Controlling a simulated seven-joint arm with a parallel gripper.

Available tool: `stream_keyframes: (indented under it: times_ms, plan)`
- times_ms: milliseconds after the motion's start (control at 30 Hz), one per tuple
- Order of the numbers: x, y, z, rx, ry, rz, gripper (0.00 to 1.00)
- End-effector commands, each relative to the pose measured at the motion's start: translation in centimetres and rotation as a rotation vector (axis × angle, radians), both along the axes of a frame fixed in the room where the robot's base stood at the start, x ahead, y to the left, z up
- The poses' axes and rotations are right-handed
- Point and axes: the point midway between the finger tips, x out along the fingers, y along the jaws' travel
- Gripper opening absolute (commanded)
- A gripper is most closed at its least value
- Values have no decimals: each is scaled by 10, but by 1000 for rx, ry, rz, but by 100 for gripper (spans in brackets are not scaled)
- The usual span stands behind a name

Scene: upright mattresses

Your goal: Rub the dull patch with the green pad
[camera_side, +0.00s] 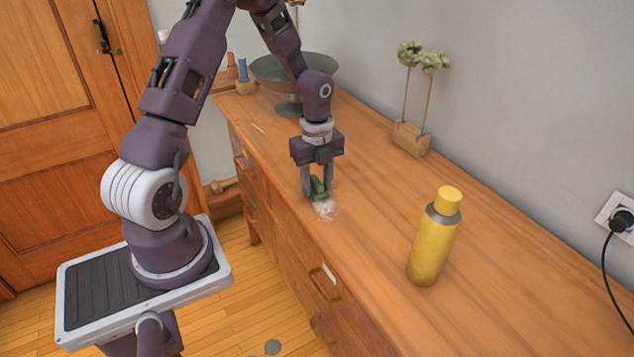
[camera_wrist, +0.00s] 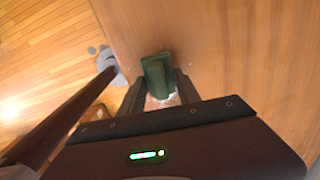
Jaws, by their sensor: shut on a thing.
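The green pad (camera_side: 318,187) is between the fingers of my gripper (camera_side: 317,190), which is shut on it. The dull patch (camera_side: 324,209) is a whitish, smeared area on the wooden dresser top (camera_side: 375,215), near its front edge. The pad is at the far side of the patch and hides part of it. It looks to be touching the surface or very close to it. In the wrist view the pad (camera_wrist: 157,75) sits between the fingertips, and a bit of the pale patch (camera_wrist: 166,100) shows below it.
A yellow bottle (camera_side: 434,240) stands upright on the dresser, right of the patch. A wooden block with plant stems (camera_side: 411,139) stands by the wall. A dark bowl on a foot (camera_side: 290,72) is at the far end. The top around the patch is clear.

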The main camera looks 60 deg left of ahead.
Motion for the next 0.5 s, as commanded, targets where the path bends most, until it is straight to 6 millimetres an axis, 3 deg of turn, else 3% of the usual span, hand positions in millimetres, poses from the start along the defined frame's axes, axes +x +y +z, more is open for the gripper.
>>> stream_keyframes:
  times_ms: [500]
  plan:
    - [0, 0, -6, 0, 0, 0, 0]
